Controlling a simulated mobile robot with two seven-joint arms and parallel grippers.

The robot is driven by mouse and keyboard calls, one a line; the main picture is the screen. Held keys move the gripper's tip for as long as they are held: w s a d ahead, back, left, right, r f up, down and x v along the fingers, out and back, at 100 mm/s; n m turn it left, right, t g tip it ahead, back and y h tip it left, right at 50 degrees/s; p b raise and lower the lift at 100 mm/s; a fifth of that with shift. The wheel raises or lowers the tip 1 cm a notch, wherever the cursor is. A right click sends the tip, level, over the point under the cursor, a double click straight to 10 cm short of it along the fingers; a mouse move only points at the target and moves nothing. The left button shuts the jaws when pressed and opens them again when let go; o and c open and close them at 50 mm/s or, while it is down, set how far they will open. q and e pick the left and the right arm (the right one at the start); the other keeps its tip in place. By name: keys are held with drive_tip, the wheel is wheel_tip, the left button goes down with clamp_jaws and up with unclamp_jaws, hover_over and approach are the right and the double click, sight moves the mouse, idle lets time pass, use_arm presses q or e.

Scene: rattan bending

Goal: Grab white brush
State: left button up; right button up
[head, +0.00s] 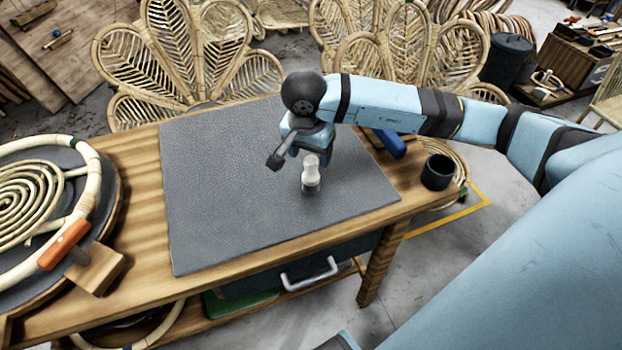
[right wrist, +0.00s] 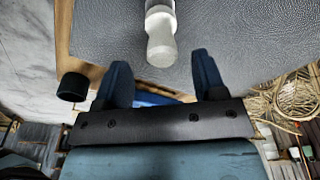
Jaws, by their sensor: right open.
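The white brush (head: 311,172) stands on the grey mat (head: 225,210) near the right part of the workbench. In the right wrist view the white brush (right wrist: 161,40) shows at the top, a little beyond the fingertips and between their lines. My right gripper (head: 300,160) is open and empty, just behind and above the brush in the head view. Its two dark blue fingers (right wrist: 163,70) are spread apart in the right wrist view. They do not appear to touch the brush. My left gripper is not in view.
A black cup (head: 437,172) stands at the bench's right end, with a blue object (head: 390,143) near it. Most of the mat is clear.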

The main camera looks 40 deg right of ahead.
sight(311, 159)
drive_tip(key=f, duration=0.3)
drive_tip(key=d+f, duration=0.1)
drive_tip(key=f, duration=0.1)
drive_tip(key=shift+w+f, duration=0.15)
drive_tip(key=shift+w, duration=0.25)
drive_tip(key=shift+a, duration=0.1)
drive_tip(key=c, duration=1)
drive_tip(key=shift+c, duration=0.2)
